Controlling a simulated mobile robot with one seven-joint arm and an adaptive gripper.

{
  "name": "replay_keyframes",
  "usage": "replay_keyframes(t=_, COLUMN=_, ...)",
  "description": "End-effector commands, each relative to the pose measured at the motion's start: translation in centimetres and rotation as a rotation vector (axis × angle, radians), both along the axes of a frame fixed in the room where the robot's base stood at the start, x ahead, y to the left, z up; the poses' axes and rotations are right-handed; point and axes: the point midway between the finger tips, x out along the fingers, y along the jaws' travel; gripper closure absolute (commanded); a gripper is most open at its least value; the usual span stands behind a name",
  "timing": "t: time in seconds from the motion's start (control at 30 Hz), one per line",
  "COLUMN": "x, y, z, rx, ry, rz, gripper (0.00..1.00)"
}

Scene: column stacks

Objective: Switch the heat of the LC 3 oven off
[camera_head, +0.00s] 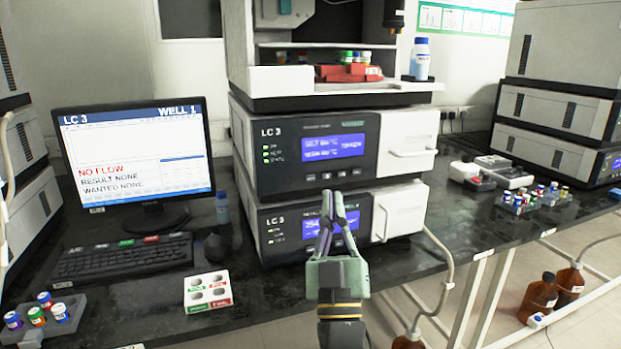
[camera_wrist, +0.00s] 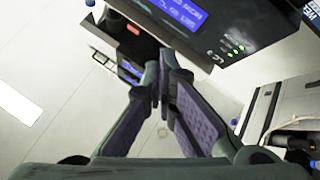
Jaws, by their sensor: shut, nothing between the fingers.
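Two stacked LC 3 units stand on the bench in the head view. The upper LC 3 unit (camera_head: 282,175) has a lit blue display (camera_head: 333,146), a row of small buttons (camera_head: 326,176) below it and green lights at its left. The lower LC 3 unit (camera_head: 285,250) has a blue display (camera_head: 313,238), partly hidden by my gripper. Small print is too blurred to tell which is the oven. My gripper (camera_head: 332,198) is shut and empty in front of the lower unit; contact cannot be told. The wrist view shows the fingers (camera_wrist: 165,62) below an upside-down LC 3 panel (camera_wrist: 222,42).
A monitor (camera_head: 135,150) reads LC 3, WELL 1 and NO FLOW, with a keyboard (camera_head: 120,262) below. A white block (camera_head: 208,292) and a vial rack (camera_head: 45,320) are at front left.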

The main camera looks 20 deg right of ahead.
Motion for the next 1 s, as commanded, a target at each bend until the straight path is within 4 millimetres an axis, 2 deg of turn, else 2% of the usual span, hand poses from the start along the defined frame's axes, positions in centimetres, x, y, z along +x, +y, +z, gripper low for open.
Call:
replay_keyframes(t=0.27, x=3.4, y=0.2, z=0.5, rx=0.001, ry=0.003, rz=0.003, gripper=1.00)
replay_keyframes(t=0.6, x=7.5, y=0.3, z=0.2, rx=0.000, ry=0.002, rz=0.002, gripper=1.00)
replay_keyframes(t=0.8, x=8.4, y=0.4, z=0.1, rx=-0.001, ry=0.000, rz=0.001, gripper=1.00)
replay_keyframes(t=1.0, x=8.5, y=0.4, z=0.0, rx=-0.001, ry=0.000, rz=0.001, gripper=1.00)
